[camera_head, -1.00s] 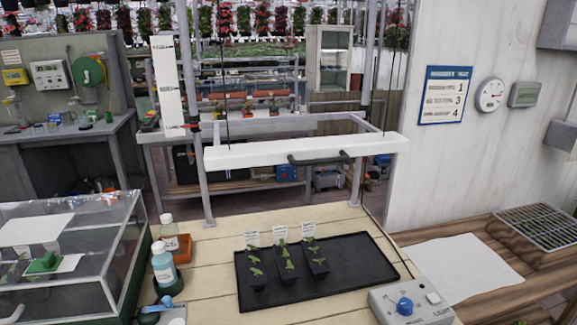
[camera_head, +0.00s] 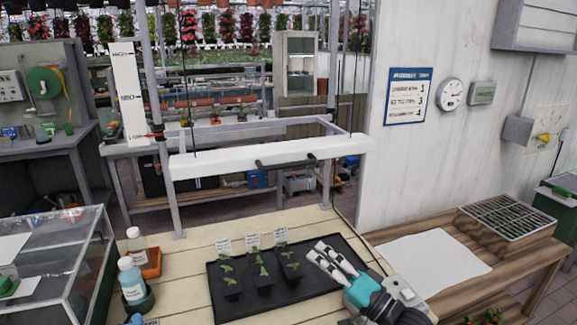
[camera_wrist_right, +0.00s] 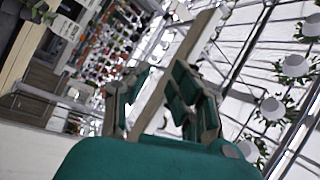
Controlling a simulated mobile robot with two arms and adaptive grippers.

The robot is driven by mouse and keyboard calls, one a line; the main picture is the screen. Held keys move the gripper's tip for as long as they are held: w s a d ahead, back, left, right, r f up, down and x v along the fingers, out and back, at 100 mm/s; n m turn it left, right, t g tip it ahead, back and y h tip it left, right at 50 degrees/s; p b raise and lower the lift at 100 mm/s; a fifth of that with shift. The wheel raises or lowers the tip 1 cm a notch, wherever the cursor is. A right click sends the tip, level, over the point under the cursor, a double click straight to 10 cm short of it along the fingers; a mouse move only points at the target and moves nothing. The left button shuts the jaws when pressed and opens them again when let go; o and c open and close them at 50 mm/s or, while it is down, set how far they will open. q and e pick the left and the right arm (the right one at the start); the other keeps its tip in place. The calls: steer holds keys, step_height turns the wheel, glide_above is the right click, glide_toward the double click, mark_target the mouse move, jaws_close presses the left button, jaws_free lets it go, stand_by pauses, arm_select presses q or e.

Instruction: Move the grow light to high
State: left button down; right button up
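The grow light (camera_head: 215,167) is a long white bar hung on a grey frame over the bench, with a dark handle (camera_head: 287,160) on its front. A white height scale (camera_head: 128,92) stands to its left, with its top label reading HIGH. A red pointer (camera_head: 155,133) is by the scale's lowest mark. My right gripper (camera_head: 318,252) is in front of and below the light, over the right part of the black tray, apart from the handle. Its fingers are spread and empty, also in the right wrist view (camera_wrist_right: 160,95). My left gripper is out of view.
The black tray (camera_head: 222,304) holds three small seedling pots. Two bottles (camera_head: 133,280) and a glass case (camera_head: 60,262) stand at the left. A control box lies partly hidden behind my right gripper. A wooden bench (camera_head: 385,236) with a white sheet is at the right.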

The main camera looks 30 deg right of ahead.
steer(key=d+r+m+t, duration=0.2)
steer(key=d+r+t, duration=0.15)
steer(key=r, duration=0.35)
steer(key=p, duration=0.4)
glide_toward(289, 165)
steer(key=x, duration=0.8)
steer(key=shift+w+d+r, duration=0.1)
steer(key=shift+w, duration=0.3)
steer(key=shift+w+r, duration=0.25)
steer(key=shift+w, duration=0.5)
jaws_close()
